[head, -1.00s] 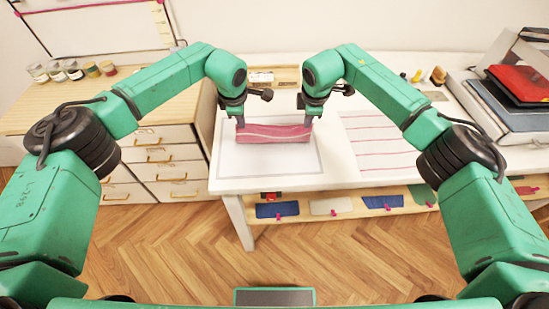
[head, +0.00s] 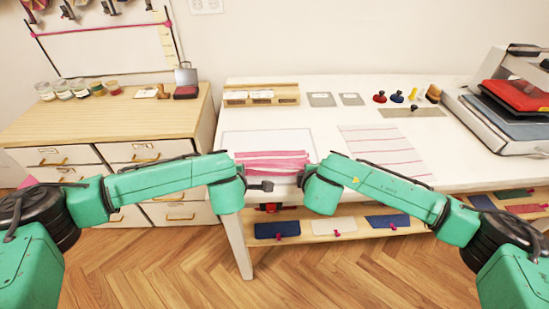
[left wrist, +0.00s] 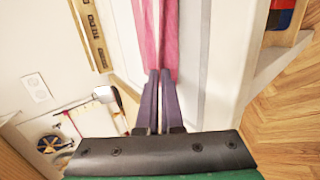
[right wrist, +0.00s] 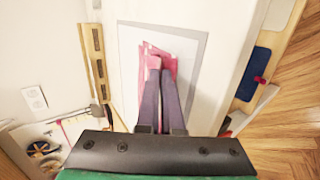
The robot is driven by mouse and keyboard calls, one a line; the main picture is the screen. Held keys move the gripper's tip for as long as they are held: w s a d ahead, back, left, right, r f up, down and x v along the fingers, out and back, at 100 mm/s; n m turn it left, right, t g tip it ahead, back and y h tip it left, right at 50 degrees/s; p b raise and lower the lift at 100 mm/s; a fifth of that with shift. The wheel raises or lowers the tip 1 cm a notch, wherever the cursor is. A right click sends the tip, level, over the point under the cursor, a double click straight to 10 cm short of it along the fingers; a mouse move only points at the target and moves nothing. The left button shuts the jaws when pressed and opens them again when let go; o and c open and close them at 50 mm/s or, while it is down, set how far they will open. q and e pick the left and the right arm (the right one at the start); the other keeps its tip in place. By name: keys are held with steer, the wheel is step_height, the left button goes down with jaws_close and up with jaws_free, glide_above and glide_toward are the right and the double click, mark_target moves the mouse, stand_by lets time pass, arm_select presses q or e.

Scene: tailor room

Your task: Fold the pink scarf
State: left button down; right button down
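The pink scarf (head: 272,163) with pale stripes lies as a narrow folded strip on the white table, over a pale outlined rectangle. My left gripper (left wrist: 160,73) is at the scarf's left end. Its fingers are close together with pink cloth (left wrist: 150,30) at their tips. My right gripper (right wrist: 160,72) is at the right end, its fingers also close together on the bunched, creased cloth (right wrist: 158,52). Both grippers look shut on the scarf.
A striped cloth (head: 382,150) lies flat to the right. A press-like machine (head: 510,105) stands at far right, and a wooden tray (head: 262,97) lies at the back. A wooden cabinet (head: 105,122) with jars stands left. A shelf (head: 350,222) with coloured cloths is below.

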arm_select(q)
steer(key=c, duration=0.7)
jaws_free()
steer(key=shift+s+r, duration=0.2)
arm_select(e)
steer(key=c, duration=0.7)
jaws_free()
steer(key=shift+s+r, duration=0.15)
steer(key=shift+s, duration=0.05)
arm_select(q)
steer(key=shift+w+f, duration=0.1)
arm_select(e)
steer(key=shift+w, duration=0.1)
